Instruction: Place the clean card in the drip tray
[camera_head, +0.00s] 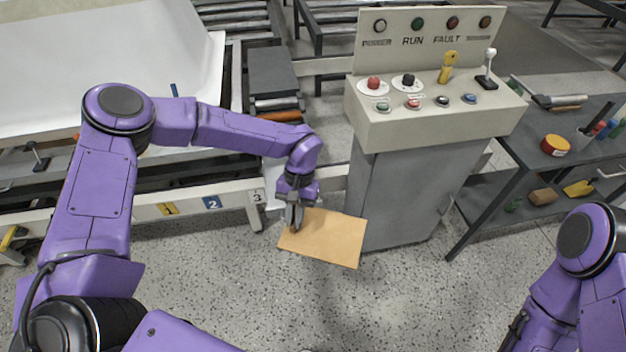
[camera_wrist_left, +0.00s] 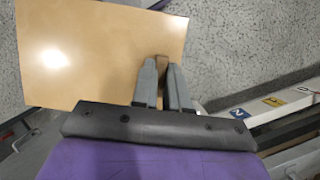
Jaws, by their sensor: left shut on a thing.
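A flat tan card (camera_head: 328,238) hangs in the air over the speckled floor, in front of the control console. It also fills the upper left of the left wrist view (camera_wrist_left: 95,50). My left gripper (camera_head: 293,222) is shut on the card at its left edge. In the left wrist view its two grey fingers (camera_wrist_left: 163,75) meet the card near one edge. My right arm shows at the lower right, with its gripper out of the frame. I cannot make out a drip tray for certain.
A grey console (camera_head: 435,110) with buttons and levers stands right of the card. A rail frame (camera_head: 190,207) with numbered plates runs along the left. A dark side table (camera_head: 565,150) with a yellow-red tape roll (camera_head: 555,146) is at the right. Open floor lies in front.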

